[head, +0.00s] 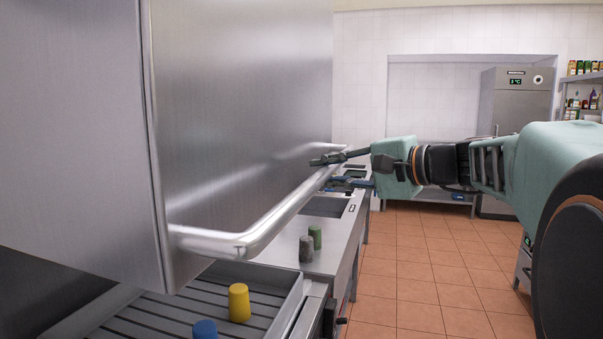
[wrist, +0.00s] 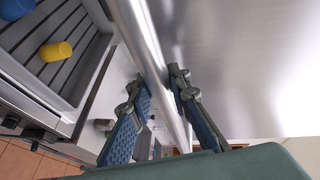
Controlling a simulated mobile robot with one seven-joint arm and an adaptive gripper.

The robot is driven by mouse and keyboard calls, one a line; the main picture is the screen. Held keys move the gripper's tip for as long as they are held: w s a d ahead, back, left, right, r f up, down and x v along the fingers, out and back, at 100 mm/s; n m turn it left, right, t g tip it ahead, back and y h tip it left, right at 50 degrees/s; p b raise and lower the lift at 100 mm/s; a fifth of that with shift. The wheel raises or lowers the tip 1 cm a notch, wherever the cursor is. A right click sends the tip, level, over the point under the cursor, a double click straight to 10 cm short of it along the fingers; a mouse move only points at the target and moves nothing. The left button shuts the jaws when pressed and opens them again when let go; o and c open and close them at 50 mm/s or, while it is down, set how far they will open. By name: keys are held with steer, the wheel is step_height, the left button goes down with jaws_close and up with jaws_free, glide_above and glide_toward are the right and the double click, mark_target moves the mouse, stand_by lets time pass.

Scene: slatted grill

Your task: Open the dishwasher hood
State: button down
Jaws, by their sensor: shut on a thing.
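The dishwasher hood (head: 240,110) is a large box of brushed steel at the left in the head view. It stands raised above a slatted tray (head: 150,317). Its handle (head: 285,214) is a round bar along the hood's lower front edge. My gripper (head: 330,172) is at the far part of this bar, with fingers above and below it. In the wrist view, the bar (wrist: 142,42) runs between the two blue-padded fingers (wrist: 158,100), and the gripper is shut on it. The exact finger contact is partly hidden.
A yellow cup (head: 239,302) and a blue cup (head: 204,329) stand on the slatted tray under the hood. The tiled floor (head: 420,270) at right is clear. A steel fridge (head: 513,105) stands at the back.

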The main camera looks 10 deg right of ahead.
steer(key=c, duration=1.8)
jaws_free()
steer(key=shift+o, duration=0.2)
steer(key=v, duration=1.2)
